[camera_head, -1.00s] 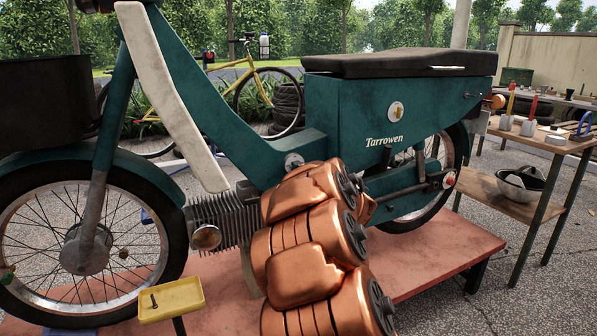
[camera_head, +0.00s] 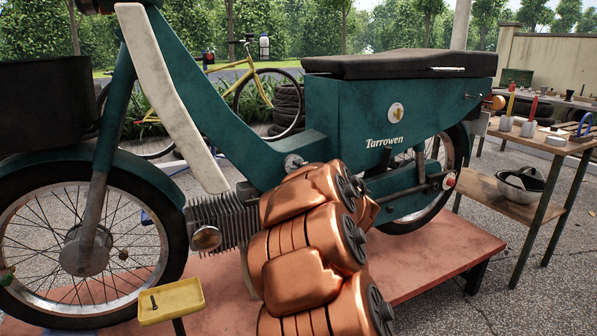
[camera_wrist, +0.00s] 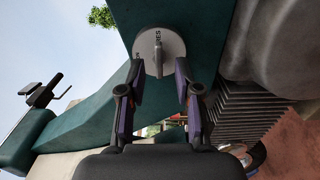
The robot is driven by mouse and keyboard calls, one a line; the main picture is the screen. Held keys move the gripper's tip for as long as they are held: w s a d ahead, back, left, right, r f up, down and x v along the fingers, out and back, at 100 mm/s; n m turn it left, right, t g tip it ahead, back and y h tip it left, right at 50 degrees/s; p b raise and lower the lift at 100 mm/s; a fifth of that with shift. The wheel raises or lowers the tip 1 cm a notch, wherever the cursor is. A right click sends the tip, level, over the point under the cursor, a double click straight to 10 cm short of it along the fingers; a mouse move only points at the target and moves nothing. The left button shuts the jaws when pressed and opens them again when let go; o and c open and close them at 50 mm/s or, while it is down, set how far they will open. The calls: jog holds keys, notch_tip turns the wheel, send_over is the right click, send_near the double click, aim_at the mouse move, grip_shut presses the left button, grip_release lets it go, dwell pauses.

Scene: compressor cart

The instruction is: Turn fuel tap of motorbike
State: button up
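The motorbike's fuel tap (camera_wrist: 158,50) is a round pale grey disc with a raised lever across its middle. In the head view the tap (camera_head: 293,161) shows small above my copper arm, partly covered. My gripper (camera_wrist: 160,78) is open, its two fingers on either side of the tap's lower part in the picture. The lever points toward the gap between them. I cannot tell whether they touch it. In the head view my gripper is hidden behind my arm.
The finned engine cylinder (camera_head: 222,220) is close to the tap. A yellow tray (camera_head: 171,300) with a bolt is at the front. The bike stands on a red platform (camera_head: 440,255). A workbench (camera_head: 560,140) with tools is at the right.

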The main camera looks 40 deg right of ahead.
jog(key=v, duration=1.1)
jog(key=shift+w+r, duration=0.1)
jog(key=shift+r, duration=0.05)
jog(key=s+a+r+m+g+h+p, duration=0.2)
jog(key=a+r+m+g+h+p, duration=0.2)
jog(key=r+m+g+p, duration=0.75)
jog(key=s+a+r+m+g+y+p, duration=0.1)
jog(key=s+a+r+g+y+p, duration=0.1)
jog(key=s+a+p, duration=0.6)
jog(key=s+a+r+m+g+y+p, duration=0.1)
jog(key=s+a+r+g+y+p, duration=0.2)
jog(key=s+a+p, duration=0.5)
jog(key=s+a+r+m+g+y+p, duration=0.1)
jog(key=s+a+r+y+p, duration=0.3)
jog(key=a, duration=1.5)
jog(key=s+g+p, duration=0.1)
jog(key=s+p, duration=0.3)
jog(key=p, duration=0.2)
jog(key=shift+s+a+r+y, duration=0.2)
jog(key=shift+s+a+y, duration=0.05)
jog(key=shift+s+y, duration=0.15)
